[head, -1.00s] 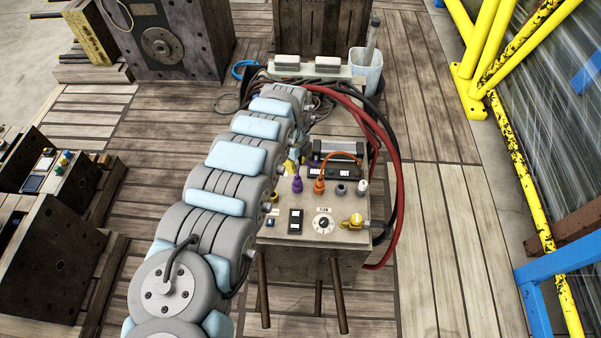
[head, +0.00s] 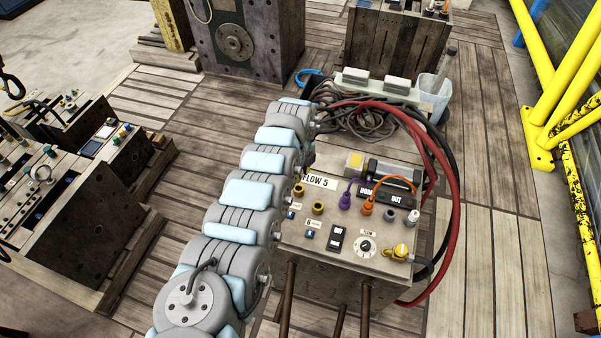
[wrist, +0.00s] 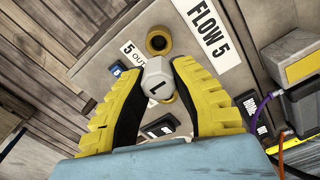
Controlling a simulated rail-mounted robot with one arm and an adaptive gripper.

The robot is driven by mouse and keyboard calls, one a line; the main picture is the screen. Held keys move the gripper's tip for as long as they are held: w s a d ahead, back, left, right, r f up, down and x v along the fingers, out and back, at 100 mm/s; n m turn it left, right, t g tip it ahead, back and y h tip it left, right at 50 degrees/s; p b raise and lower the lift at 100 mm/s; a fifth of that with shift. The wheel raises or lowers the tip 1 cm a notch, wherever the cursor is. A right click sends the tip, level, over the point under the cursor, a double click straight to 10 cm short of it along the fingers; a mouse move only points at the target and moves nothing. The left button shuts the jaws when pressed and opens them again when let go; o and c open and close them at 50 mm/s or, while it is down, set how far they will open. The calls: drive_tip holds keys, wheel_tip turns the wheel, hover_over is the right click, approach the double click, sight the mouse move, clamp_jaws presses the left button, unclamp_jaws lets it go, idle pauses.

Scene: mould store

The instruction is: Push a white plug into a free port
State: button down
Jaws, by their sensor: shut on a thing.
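In the wrist view, my gripper (wrist: 158,72) is shut on a white plug (wrist: 154,66), a faceted cap with a dark mark like an L or 1. Its lower end is hidden, so I cannot tell whether it touches the panel. In the head view, brass ports (head: 318,208) sit in the panel top (head: 345,222) near the FLOW 5 label (head: 318,181). A grey port (head: 389,214) and another white plug (head: 413,216) stand at the right. My gripper is hidden behind my arm there.
Purple (head: 345,201) and orange (head: 367,207) cabled plugs stand in the panel. A dial (head: 365,245), a switch (head: 337,238) and a yellow fitting (head: 399,251) lie along the front. Red hoses (head: 452,190) loop at the right.

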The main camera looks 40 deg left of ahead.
sight(300, 185)
drive_tip(key=shift+f+b, duration=1.3)
drive_tip(key=shift+f, duration=0.85)
drive_tip(key=shift+a+f, duration=0.1)
drive_tip(key=shift+f, duration=0.05)
drive_tip(key=shift+f+b, duration=0.55)
drive_tip(key=shift+f, duration=0.6)
idle(1.5)
drive_tip(key=shift+c, duration=2.4)
unclamp_jaws()
drive_tip(key=shift+r+p, duration=3.5)
drive_tip(key=shift+r, duration=0.25)
drive_tip(key=shift+r, duration=0.1)
